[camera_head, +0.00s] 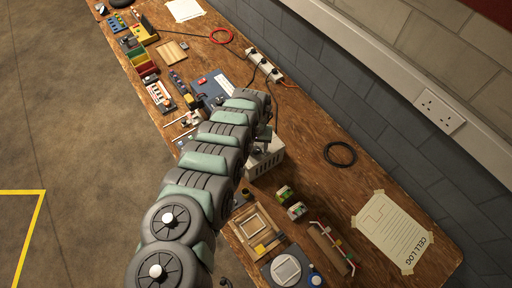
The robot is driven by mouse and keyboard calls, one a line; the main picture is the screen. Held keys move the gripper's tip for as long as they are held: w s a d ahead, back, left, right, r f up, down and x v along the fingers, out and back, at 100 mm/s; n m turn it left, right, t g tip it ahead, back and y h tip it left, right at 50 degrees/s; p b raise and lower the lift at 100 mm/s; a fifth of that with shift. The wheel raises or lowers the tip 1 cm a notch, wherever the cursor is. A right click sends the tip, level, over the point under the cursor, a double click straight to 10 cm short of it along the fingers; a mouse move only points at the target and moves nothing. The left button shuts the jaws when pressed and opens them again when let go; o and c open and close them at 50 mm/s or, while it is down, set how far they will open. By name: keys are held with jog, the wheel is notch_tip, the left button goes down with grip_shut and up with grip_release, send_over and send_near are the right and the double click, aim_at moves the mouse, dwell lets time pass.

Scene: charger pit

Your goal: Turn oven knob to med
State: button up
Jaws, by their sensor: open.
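My arm reaches in from the lower left across the wooden workbench (305,140). My gripper (261,146) is at the arm's far end, small and dark, pointing down over a light grey box with vent slots (268,164). The box looks like the oven, but I cannot be sure. Its left side is hidden behind my arm. No knob or "med" mark can be made out. The gripper is open; whether it touches anything cannot be told from this view.
A blue-grey unit (210,88) lies just beyond my arm. A power strip (264,65) with cables runs along the wall side. Two small green-labelled items (284,193) and a wooden tray (240,229) are nearer. Bare bench surrounds a black cable ring (340,154).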

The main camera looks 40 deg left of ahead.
jog(key=shift+f, duration=0.35)
jog(key=shift+c, duration=0.3)
grip_shut()
